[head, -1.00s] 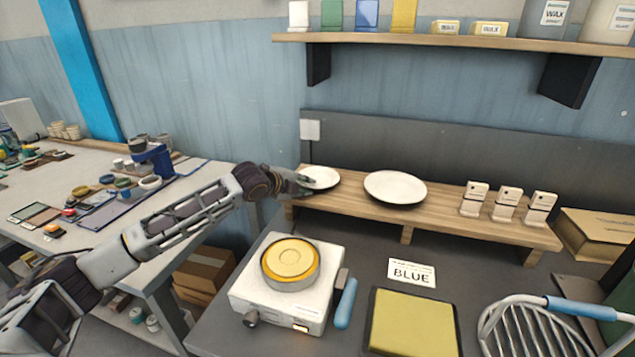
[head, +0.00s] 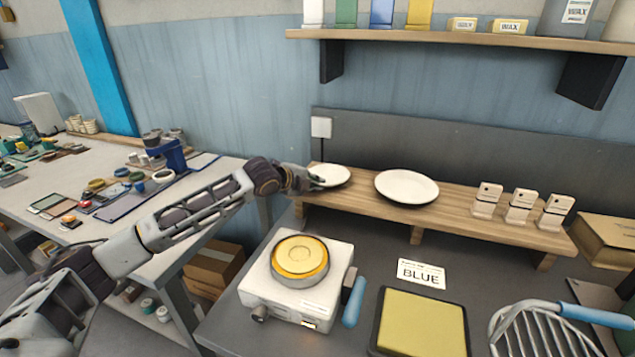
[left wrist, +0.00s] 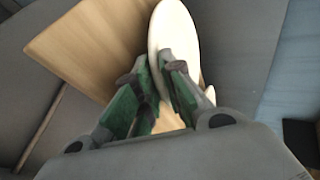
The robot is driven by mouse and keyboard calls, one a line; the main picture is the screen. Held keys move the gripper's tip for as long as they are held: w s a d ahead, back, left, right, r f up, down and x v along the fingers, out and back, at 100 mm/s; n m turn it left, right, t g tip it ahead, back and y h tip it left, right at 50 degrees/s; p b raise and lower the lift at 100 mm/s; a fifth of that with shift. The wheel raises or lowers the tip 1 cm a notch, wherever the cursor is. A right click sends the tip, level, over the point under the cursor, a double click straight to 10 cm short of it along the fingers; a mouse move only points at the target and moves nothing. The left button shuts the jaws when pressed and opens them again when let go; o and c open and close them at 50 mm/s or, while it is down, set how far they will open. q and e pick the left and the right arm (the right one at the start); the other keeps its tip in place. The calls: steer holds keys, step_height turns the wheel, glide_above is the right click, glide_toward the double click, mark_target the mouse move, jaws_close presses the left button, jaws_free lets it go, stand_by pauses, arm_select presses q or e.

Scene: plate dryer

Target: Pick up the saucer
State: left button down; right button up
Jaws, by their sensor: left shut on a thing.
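The saucer (head: 331,175) is a small white dish at the left end of the wooden shelf (head: 450,224) in the head view. My left gripper (head: 315,182) is at the saucer's left edge, its fingers shut on the rim. In the left wrist view the saucer (left wrist: 172,28) extends ahead of the fingers, and the left gripper (left wrist: 165,75) has its green-padded fingers on either side of the near rim. I cannot tell whether the saucer still touches the shelf. My right gripper is not in view.
A larger white plate (head: 407,187) lies on the shelf to the right of the saucer. Several domino-like blocks (head: 520,205) stand farther right. In front are a white hot plate (head: 297,277), a BLUE card (head: 422,273) and a yellow pad (head: 422,322). A wire rack (head: 545,330) is at lower right.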

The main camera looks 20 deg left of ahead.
arm_select(q)
steer(key=shift+r, duration=0.45)
step_height(320, 180, up, 8)
steer(key=shift+r+p, duration=0.2)
steer(key=shift+p, duration=0.5)
steer(key=shift+r, duration=0.3)
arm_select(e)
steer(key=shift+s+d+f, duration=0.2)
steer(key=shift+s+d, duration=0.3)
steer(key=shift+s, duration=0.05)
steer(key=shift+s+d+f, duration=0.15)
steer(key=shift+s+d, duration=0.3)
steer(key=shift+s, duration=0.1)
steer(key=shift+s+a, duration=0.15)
arm_select(q)
steer(key=shift+f, duration=0.1)
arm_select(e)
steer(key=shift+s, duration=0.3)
